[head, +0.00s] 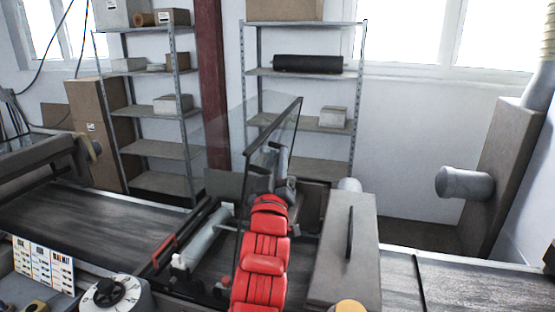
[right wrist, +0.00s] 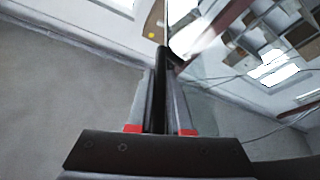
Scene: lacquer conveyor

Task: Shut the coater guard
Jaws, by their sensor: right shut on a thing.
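The coater guard (head: 275,131) is a clear panel with a dark frame. In the head view it stands raised and tilted above the coater section in the middle of the conveyor. My right arm reaches up to it from below, and my right gripper (head: 284,184) is at the frame. In the right wrist view, the fingers of my right gripper (right wrist: 160,90) are shut on a dark bar (right wrist: 158,110) of the guard, with clear panel beyond it. The exact grip is partly hidden by the arm in the head view. My left gripper is not in view.
A grey housing (head: 345,250) stands right of the coater. A pale roller (head: 207,238) lies to the left. Conveyor belts run left (head: 90,225) and right (head: 480,288). A dial (head: 110,292) and a sample card (head: 43,263) are at the front left. Shelves stand behind.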

